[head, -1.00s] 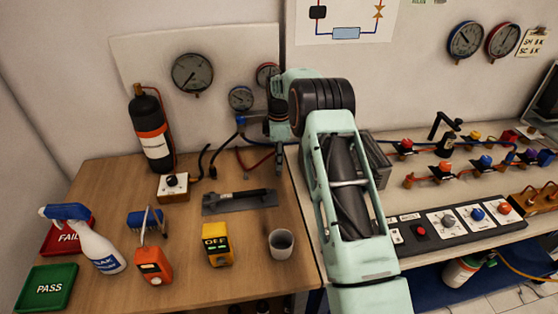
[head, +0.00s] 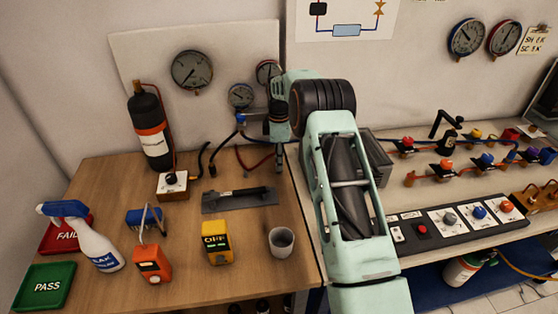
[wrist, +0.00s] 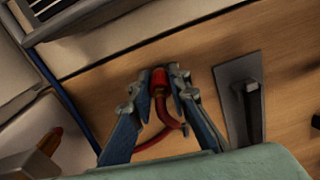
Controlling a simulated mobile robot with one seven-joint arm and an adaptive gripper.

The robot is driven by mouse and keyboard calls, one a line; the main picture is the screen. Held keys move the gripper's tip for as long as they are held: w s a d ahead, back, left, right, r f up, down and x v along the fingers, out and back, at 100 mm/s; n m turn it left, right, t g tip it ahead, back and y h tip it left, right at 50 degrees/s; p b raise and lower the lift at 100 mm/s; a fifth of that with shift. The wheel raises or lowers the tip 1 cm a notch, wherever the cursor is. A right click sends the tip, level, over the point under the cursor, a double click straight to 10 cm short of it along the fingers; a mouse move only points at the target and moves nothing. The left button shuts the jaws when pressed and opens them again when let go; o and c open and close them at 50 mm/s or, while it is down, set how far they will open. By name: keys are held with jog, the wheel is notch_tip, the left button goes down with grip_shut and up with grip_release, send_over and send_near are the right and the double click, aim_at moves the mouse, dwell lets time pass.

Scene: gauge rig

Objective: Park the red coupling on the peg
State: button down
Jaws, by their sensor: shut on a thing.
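The red coupling (wrist: 159,79) is upright in the wrist view, between the two fingertips of my gripper (wrist: 156,88), which is shut on it. A red hose (wrist: 161,148) curves down from it between the fingers. In the head view my gripper (head: 279,150) points down over the back right of the wooden table, and my arm hides part of it. The coupling cannot be made out there, but the red hose (head: 256,164) shows left of the gripper. I cannot make out the peg for it in either view.
A grey plate with a black bar (head: 240,198) lies near the gripper. A blue coupling (head: 241,119) with a black hose is left of it, before the gauge board (head: 140,60). A grey cup (head: 281,242) and yellow meter (head: 217,243) stand in front.

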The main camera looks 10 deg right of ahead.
jog(key=shift+f, duration=0.55)
jog(key=shift+f+b, duration=0.15)
jog(key=shift+b, duration=0.25)
jog(key=c, duration=2)
grip_release()
jog(key=shift+o, duration=0.2)
jog(key=o, duration=0.5)
notch_tip(320, 180, up, 12)
jog(key=shift+r, duration=0.1)
